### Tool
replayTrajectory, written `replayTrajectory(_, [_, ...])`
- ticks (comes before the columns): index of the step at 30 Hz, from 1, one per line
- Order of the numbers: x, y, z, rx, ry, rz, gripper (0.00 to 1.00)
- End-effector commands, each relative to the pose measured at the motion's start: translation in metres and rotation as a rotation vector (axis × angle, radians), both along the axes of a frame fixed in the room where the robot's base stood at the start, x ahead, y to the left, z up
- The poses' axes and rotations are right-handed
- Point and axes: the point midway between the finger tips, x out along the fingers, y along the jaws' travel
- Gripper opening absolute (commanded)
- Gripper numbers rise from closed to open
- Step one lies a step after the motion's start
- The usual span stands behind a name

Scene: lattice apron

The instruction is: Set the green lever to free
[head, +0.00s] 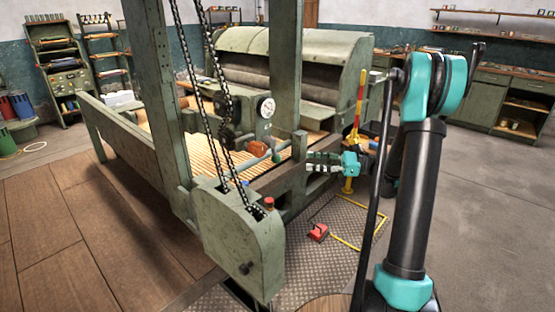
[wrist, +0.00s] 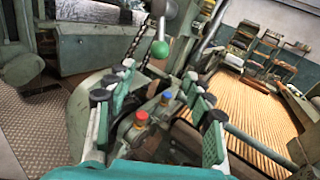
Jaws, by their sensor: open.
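The green lever is a grey rod with a round green ball knob (wrist: 160,49), seen in the wrist view just beyond my fingertips, near the top middle. In the head view the green knob (head: 276,158) is small, beside the machine's frame. My gripper (head: 310,162) reaches in from the right, its fingers pointing left towards the knob. In the wrist view my gripper (wrist: 155,92) has its two fingers wide apart, with nothing between the tips and the knob ahead of them. I cannot read any marking for the lever's setting.
A red button (wrist: 142,117) shows low between my fingers in the wrist view. Chains (head: 222,100) hang beside the green posts. A pressure gauge (head: 266,107) and an orange part (head: 258,147) stand behind the lever. A red pedal (head: 318,232) lies on the floor plate.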

Motion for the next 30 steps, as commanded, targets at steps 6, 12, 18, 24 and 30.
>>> replayTrajectory(6, [0.002, 0.046, 0.000, 0.000, -0.001, 0.004, 0.52])
replayTrajectory(12, [0.005, 0.085, 0.000, -0.001, -0.001, 0.004, 0.52])
replayTrajectory(18, [0.008, 0.117, 0.000, -0.001, -0.001, 0.003, 0.52])
replayTrajectory(24, [0.010, 0.133, 0.000, -0.001, -0.001, 0.001, 0.52])
replayTrajectory(30, [0.011, 0.137, 0.000, -0.001, -0.001, 0.000, 0.52])
